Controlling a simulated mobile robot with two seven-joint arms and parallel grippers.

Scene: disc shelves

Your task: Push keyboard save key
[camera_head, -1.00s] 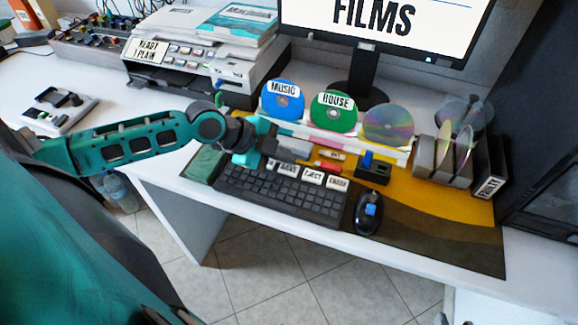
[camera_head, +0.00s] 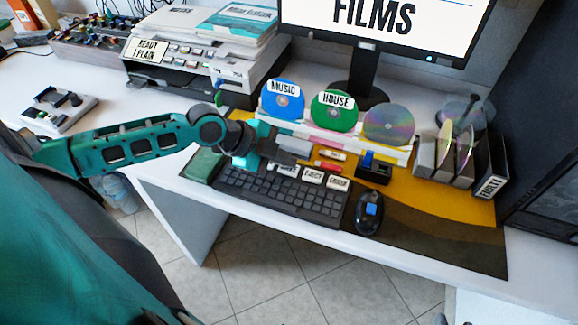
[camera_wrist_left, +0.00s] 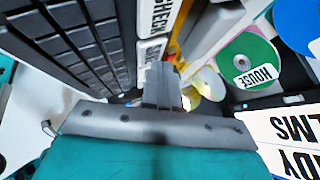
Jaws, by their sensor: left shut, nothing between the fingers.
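The black keyboard (camera_head: 282,195) lies on the desk mat, with white labelled keys along its back edge. The save key (camera_head: 287,168) is the leftmost of these and is partly covered by my gripper. The eject key (camera_head: 313,176) and erase key (camera_head: 338,184) are to its right. My left gripper (camera_head: 297,149) is shut and empty, just behind and above the save key; contact cannot be told. In the left wrist view its closed fingers (camera_wrist_left: 161,88) are beside white labelled keys (camera_wrist_left: 154,48), with the black keyboard keys (camera_wrist_left: 72,42) to the left.
A disc rack (camera_head: 345,140) with blue, green and silver discs stands behind the keyboard. A black mouse (camera_head: 367,220) lies to the right, and a green box (camera_head: 203,166) to the left. A printer (camera_head: 190,80) and monitor (camera_head: 392,25) stand at the back.

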